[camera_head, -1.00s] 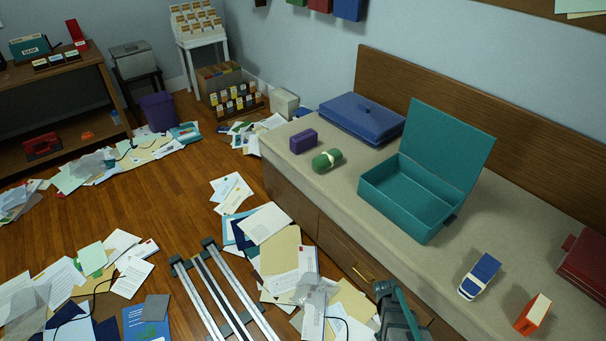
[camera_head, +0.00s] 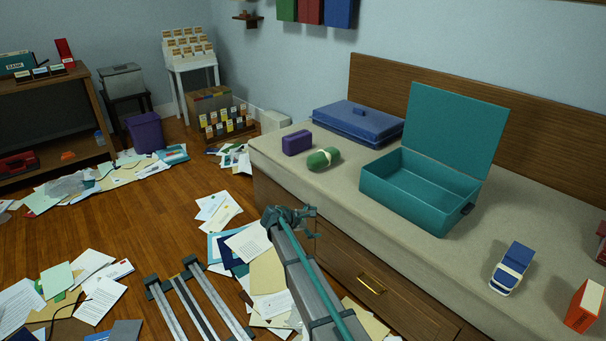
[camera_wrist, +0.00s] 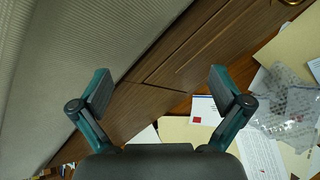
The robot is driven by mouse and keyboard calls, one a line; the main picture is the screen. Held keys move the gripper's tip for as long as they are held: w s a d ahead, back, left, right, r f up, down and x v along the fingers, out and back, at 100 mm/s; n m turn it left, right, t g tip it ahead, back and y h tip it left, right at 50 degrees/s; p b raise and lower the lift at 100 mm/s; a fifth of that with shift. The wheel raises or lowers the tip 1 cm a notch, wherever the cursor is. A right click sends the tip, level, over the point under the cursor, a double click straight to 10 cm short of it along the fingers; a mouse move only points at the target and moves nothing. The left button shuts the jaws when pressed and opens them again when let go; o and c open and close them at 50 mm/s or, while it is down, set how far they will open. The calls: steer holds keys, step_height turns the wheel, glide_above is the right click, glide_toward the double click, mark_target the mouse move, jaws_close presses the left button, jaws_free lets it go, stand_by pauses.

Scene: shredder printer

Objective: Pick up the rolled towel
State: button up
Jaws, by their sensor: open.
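The rolled towel (camera_head: 323,158) looks like a green roll with a pale band around its middle. It lies on the beige bench top (camera_head: 330,185), left of the open teal case (camera_head: 415,190). My gripper (camera_head: 313,222) is open and empty, lower in the picture than the roll and apart from it, near the bench's front edge. In the wrist view my open fingers (camera_wrist: 161,88) have the bench top edge, the wooden drawer front and papers beyond them. The roll is not in the wrist view.
A purple block (camera_head: 297,142) sits just left of the roll, and a blue closed case (camera_head: 358,124) lies behind. A blue-and-white item (camera_head: 512,268) and an orange box (camera_head: 584,306) stand at the right. Papers (camera_head: 268,272) litter the floor. The bench top before the roll is clear.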

steer(key=w+a+r+n, duration=0.1)
steer(key=w+r, duration=0.1)
steer(key=w, duration=0.1)
steer(key=w+a+r+n+t+h+b, duration=0.1)
steer(key=w+r+n, duration=0.1)
steer(key=w, duration=0.1)
steer(key=w+a+r+n+t+h, duration=0.1)
steer(key=w+r, duration=0.1)
steer(key=w, duration=0.1)
steer(key=shift+w+r+n+b, duration=0.15)
steer(key=shift+r+n+b, duration=0.15)
steer(key=shift+b, duration=0.1)
steer(key=n+t+h+b, duration=0.2)
steer(key=n+t, duration=0.1)
steer(key=n, duration=0.2)
glide_toward(317, 157)
step_height(317, 157, down, 2)
steer(key=w, duration=0.2)
steer(key=shift+w+r+h, duration=0.2)
steer(key=shift+w+h, duration=0.1)
steer(key=b+x, duration=0.2)
steer(key=x, duration=0.2)
steer(key=shift+f, duration=0.1)
steer(key=shift+b+x, duration=1.6)
steer(key=shift+x, duration=1.2)
steer(key=shift+d, duration=0.35)
steer(key=c, duration=1.1)
